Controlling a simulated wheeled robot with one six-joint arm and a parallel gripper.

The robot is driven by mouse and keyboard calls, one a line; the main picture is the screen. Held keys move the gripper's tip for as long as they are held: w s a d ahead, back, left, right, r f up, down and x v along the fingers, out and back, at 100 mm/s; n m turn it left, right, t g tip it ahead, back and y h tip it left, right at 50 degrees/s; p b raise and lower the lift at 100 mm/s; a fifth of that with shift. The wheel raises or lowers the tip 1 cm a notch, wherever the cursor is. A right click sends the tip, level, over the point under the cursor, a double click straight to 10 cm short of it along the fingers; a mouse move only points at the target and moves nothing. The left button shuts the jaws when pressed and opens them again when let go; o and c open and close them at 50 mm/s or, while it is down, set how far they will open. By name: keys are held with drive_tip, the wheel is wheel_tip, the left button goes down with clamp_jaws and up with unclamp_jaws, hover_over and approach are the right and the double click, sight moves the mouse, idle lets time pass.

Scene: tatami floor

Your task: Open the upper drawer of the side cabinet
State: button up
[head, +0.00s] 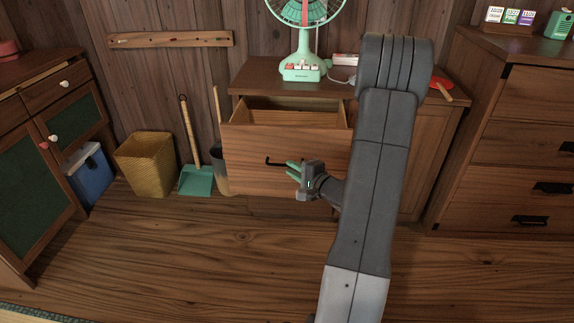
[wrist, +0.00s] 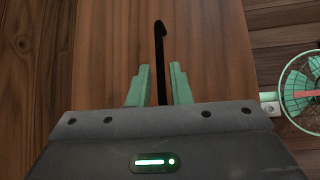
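The side cabinet (head: 262,72) stands against the back wall. Its upper drawer (head: 248,146) is pulled out, and its inside shows behind the wooden front. The drawer has a black bar handle (head: 272,161), which also shows in the wrist view (wrist: 159,45). My gripper (head: 292,168) is at the right part of the handle, in front of the drawer. In the wrist view its green fingers (wrist: 160,80) stand apart on either side of the handle, with a gap on each side. My arm hides part of the cabinet's right side.
A green fan (head: 302,50) stands on the cabinet top. A dustpan (head: 196,180), a yellow basket (head: 146,163) and a blue bin (head: 88,175) stand to the left. A chest of drawers (head: 505,150) stands at the right. The wooden floor in front is clear.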

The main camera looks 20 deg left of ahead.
drive_tip(key=p+v, duration=0.1)
drive_tip(key=v, duration=0.9)
drive_tip(key=b+x, duration=0.2)
drive_tip(key=x, duration=1.1)
drive_tip(key=shift+w+a, duration=0.1)
drive_tip(key=shift+a, duration=0.25)
drive_tip(key=shift+w, duration=0.25)
